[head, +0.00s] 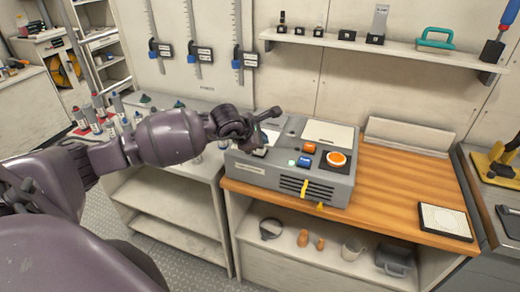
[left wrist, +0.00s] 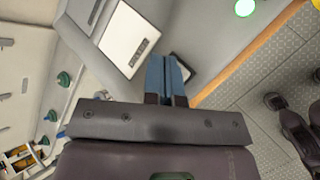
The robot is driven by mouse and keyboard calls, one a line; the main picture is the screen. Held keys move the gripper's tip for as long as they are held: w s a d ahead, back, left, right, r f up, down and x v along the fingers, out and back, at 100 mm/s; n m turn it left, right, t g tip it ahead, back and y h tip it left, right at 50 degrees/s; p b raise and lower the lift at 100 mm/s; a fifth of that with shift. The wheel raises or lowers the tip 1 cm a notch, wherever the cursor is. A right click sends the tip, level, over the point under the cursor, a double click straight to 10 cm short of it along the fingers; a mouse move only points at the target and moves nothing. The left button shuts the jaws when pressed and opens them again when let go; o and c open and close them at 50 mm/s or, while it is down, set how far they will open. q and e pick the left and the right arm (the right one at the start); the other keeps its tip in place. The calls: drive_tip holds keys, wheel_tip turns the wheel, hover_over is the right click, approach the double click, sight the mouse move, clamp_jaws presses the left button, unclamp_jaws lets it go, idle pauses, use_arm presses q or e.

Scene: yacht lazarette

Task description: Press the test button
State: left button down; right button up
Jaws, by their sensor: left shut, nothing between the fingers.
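A grey console box (head: 290,185) stands on the wooden top. I cannot read which button is the test button. My left gripper (head: 262,140) is over the console's left end, left of these buttons, and hides part of that end. In the left wrist view its blue fingers (left wrist: 167,78) are shut and empty, near a white-faced panel (left wrist: 130,38). The green lamp (left wrist: 245,8) shows at the top there.
A shelf (head: 385,47) with small items crosses the wall above. The wooden top (head: 400,185) is mostly clear right of the console, except a framed pad (head: 444,221). Bottles (head: 98,103) stand at the left. Cups and other items (head: 352,251) sit on the shelf below.

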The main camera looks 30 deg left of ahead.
drive_tip(key=shift+w+r, duration=0.3)
drive_tip(key=shift+w, duration=0.1)
drive_tip(key=shift+s, duration=0.1)
drive_tip(key=shift+s+f, duration=0.4)
drive_tip(key=shift+s, duration=0.05)
use_arm(q)
drive_tip(key=shift+f, duration=0.15)
use_arm(e)
drive_tip(key=shift+f, duration=0.1)
use_arm(q)
drive_tip(key=shift+f+b, duration=0.35)
drive_tip(key=shift+b, duration=0.15)
use_arm(e)
drive_tip(key=shift+w, duration=0.45)
drive_tip(key=shift+f, duration=0.1)
